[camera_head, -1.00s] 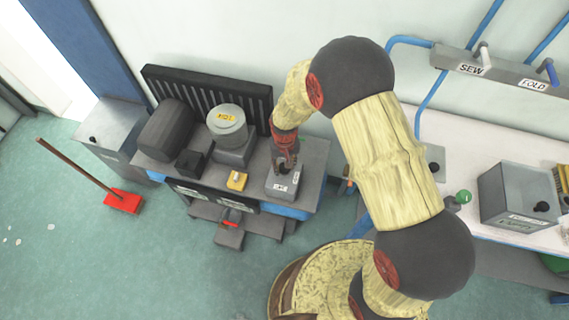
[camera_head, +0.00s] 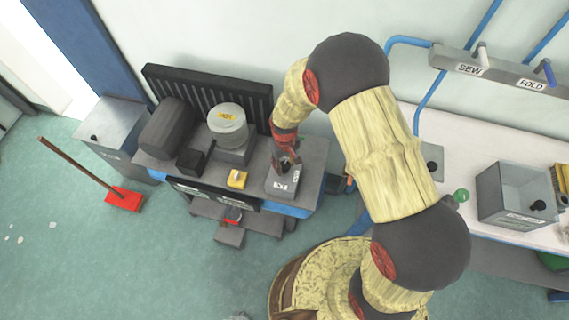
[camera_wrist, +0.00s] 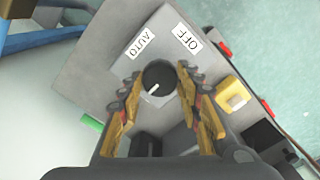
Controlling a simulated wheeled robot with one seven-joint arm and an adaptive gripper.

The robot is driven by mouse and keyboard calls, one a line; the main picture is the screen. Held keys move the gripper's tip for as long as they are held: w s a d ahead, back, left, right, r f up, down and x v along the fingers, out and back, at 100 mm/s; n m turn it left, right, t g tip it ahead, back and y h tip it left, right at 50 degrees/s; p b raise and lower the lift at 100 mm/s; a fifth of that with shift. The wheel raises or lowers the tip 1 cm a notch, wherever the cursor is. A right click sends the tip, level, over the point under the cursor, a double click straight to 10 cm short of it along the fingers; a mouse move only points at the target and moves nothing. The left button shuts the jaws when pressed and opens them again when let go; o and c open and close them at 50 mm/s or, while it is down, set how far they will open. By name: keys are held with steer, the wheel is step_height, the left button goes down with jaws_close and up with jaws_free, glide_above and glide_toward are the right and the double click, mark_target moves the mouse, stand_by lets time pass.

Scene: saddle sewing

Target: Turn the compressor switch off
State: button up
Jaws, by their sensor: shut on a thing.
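The compressor switch is a round black knob (camera_wrist: 158,78) with a white pointer mark on a grey switch box. In the wrist view the mark is on the knob's lower left side, away from the labels AUTO and OFF above it. My gripper (camera_wrist: 159,80) has one finger on each side of the knob and is shut on it. In the head view my gripper (camera_head: 286,163) reaches down onto the grey switch box (camera_head: 281,187) at the right end of the compressor bench; the knob is mostly hidden there.
A yellow block with a pale button (camera_head: 237,179) is left of the switch box; it also shows in the wrist view (camera_wrist: 235,97). A labelled round canister (camera_head: 228,125) stands behind. A white worktable (camera_head: 480,150) is at the right. A red broom (camera_head: 124,199) is on the floor.

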mark_target(284, 165)
steer(key=o, duration=1.1)
steer(key=shift+o, duration=0.3)
step_height(284, 165, up, 12)
